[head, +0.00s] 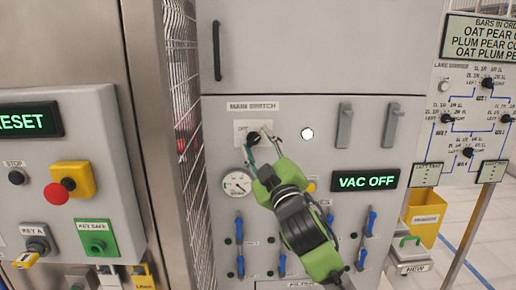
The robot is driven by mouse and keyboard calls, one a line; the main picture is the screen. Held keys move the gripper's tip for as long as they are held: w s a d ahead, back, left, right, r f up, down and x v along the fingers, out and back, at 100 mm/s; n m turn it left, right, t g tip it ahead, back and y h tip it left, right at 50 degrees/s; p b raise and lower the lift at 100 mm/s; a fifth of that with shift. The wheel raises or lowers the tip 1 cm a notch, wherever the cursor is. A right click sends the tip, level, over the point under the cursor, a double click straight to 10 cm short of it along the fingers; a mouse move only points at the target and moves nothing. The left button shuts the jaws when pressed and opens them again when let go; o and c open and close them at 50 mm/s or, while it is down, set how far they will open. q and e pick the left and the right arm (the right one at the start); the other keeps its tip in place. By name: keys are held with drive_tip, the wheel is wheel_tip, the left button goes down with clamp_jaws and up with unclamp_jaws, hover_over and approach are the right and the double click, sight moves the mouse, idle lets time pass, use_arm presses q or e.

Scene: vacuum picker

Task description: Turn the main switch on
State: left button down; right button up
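The main switch (253,138) is a small black knob on a pale plate, under a label reading MAIN SWITCH on the grey cabinet. An OFF marking shows at the plate's left. My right gripper (257,138), on a green and black wrist, reaches up from below. Its two thin fingers are spread, with the tips close to the knob on either side. I cannot tell whether they touch it. Part of the plate is hidden by the fingers. The display (366,180) reads VAC OFF in green. My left gripper is not in view.
A lit white lamp (307,133) and two grey levers (344,126) sit right of the switch. A pressure gauge (237,183) and several blue-handled valves are below. A mesh guard (182,100) stands left. A panel with a red stop button (58,192) is nearer at left.

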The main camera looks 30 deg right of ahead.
drive_tip(key=shift+w+f, duration=0.2)
drive_tip(key=shift+f, duration=0.05)
drive_tip(key=shift+s+a+f, duration=0.15)
drive_tip(key=shift+s+f, duration=0.05)
drive_tip(key=shift+s, duration=0.2)
drive_tip(key=v, duration=0.6)
drive_tip(key=shift+s, duration=0.35)
